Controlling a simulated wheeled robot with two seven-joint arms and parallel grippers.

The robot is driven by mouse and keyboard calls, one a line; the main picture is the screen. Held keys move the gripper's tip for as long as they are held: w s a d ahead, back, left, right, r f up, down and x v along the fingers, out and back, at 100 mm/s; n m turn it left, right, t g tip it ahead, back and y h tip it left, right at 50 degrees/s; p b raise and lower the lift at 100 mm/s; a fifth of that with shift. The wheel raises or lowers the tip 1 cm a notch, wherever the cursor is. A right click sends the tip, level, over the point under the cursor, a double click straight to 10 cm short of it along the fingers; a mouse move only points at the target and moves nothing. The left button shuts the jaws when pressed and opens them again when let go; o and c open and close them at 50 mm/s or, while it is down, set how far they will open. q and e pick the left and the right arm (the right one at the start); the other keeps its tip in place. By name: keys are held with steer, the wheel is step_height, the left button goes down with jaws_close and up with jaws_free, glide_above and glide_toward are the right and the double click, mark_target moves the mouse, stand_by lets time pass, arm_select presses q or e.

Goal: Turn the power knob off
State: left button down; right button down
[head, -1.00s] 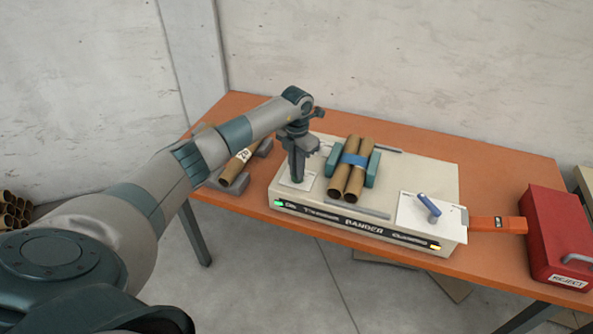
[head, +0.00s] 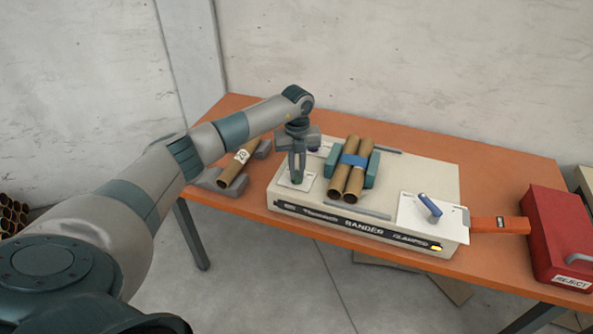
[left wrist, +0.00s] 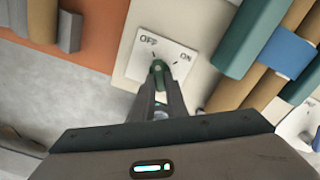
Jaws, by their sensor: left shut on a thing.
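The power knob (left wrist: 158,74) is green and stands on a white plate (left wrist: 176,52) marked OFF and ON in the left wrist view. Its visible end points up toward the OFF mark. The plate also shows in the head view (head: 284,184), at the left end of the beige machine (head: 405,162). My left gripper (head: 297,179) points down over the plate and is shut on the knob; its fingers (left wrist: 160,97) hide part of the knob. The left end of the machine's front strip shows no green light. My right gripper is not in view.
Two brown tubes (head: 338,180) with a blue band lie on the machine. A blue lever (head: 430,204) stands on its right plate. A labelled tube (head: 240,157) lies to the left. A red REJECT box (head: 560,230) is at the right.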

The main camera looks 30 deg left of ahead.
arm_select(q)
steer(key=shift+n, duration=1.1)
steer(key=shift+w, duration=0.1)
steer(key=c, duration=1.8)
jaws_free()
steer(key=shift+o, duration=0.2)
steer(key=shift+r, duration=0.15)
